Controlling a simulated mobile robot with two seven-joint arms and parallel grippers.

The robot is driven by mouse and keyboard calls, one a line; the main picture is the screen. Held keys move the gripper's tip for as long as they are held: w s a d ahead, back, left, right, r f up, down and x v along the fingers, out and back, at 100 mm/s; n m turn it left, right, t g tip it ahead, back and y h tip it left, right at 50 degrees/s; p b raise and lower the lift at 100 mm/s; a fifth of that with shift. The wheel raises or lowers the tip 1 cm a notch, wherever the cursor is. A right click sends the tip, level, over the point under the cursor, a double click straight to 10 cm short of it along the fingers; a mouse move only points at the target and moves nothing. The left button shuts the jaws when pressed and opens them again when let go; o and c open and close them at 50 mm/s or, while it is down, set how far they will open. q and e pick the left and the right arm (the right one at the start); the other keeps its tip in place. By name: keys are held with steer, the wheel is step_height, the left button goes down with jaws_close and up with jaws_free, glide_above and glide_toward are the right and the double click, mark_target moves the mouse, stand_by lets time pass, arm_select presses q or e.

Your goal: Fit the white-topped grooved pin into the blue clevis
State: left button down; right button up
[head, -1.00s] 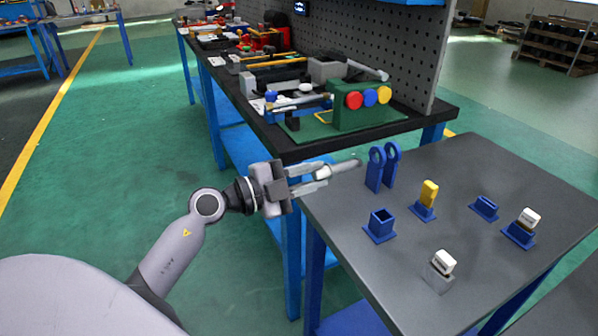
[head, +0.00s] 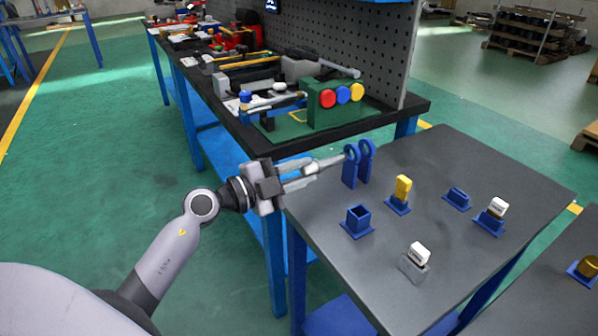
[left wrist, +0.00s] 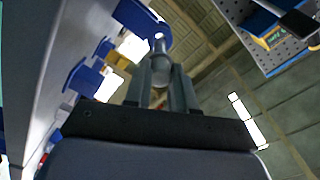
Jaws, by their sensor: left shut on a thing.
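The blue clevis (head: 349,174) stands upright on the grey table near its far left edge, with two upright lugs ringed at the top. My left gripper (head: 312,169) is shut on the grooved pin (head: 329,162), which is grey with a pale head by the fingers. The pin points right, nearly level, its tip at the near lug's ring; I cannot tell whether it is inside the hole. In the left wrist view the pin (left wrist: 160,66) juts from the fingers toward the blue clevis (left wrist: 134,14), its tip overlapping the ring. My right gripper is not in view.
On the grey table (head: 455,160) stand a blue square socket (head: 358,221), a yellow piece (head: 403,187) in a blue holder, a blue slotted holder (head: 457,198) and two white-topped pieces (head: 497,207) (head: 419,252). A cluttered workbench (head: 270,145) lies behind the gripper.

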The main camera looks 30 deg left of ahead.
mark_target(315, 166)
arm_select(q)
steer(key=shift+p+x, duration=1)
steer(key=shift+x, duration=1.8)
steer(key=shift+x, duration=1.2)
steer(key=c, duration=0.9)
jaws_free()
steer(key=shift+o, duration=0.2)
steer(key=shift+p+v, duration=0.85)
steer(key=shift+v, duration=0.35)
steer(key=shift+p+v, duration=0.4)
steer(key=shift+v, duration=0.9)
